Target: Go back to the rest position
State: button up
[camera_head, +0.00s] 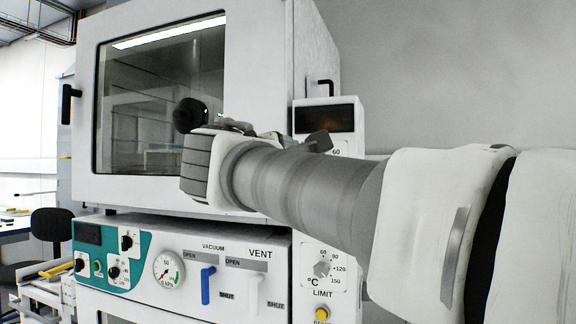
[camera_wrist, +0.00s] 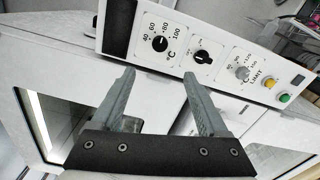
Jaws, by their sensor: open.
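My gripper (camera_wrist: 158,76) is open, with nothing between its two grey fingers in the wrist view. In that view the fingers point toward a white control panel (camera_wrist: 221,62) with dials and buttons. I cannot tell the exact gap, and no contact shows. In the head view my arm reaches in from the right across the front of the white vacuum oven (camera_head: 262,60). Its wrist end is in front of the lower right of the oven door, and the fingers cannot be made out there.
The oven's door has a dark window (camera_head: 140,110) and a black handle (camera_head: 67,103). Below are a gauge (camera_head: 168,271), a blue vacuum lever (camera_head: 207,285) and a white vent lever (camera_head: 254,293). A black chair (camera_head: 52,232) stands at far left.

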dwell(0.3)
jog(key=s+d+f+m+g, duration=0.35)
jog(key=d+f, duration=0.25)
jog(key=f, duration=0.3)
jog(key=s+d+f+m+g, duration=0.3)
jog(key=s+d+f+g, duration=0.15)
jog(key=d+f, duration=0.4)
jog(key=s+a+f+m+g+y+p, duration=0.1)
jog(key=s+f+m+g+y, duration=0.15)
jog(key=s+f+m, duration=0.45)
jog(key=s+a+f+m+g+y, duration=0.1)
jog(key=s+f+m+y, duration=0.25)
jog(key=s+f, duration=0.7)
notch_tip(320, 180, up, 10)
jog(key=w+p, duration=0.1)
jog(key=p, duration=1)
jog(key=shift+w+d+n+p, duration=0.15)
jog(key=shift+w+n+p, duration=0.1)
jog(key=shift+n+p, duration=0.05)
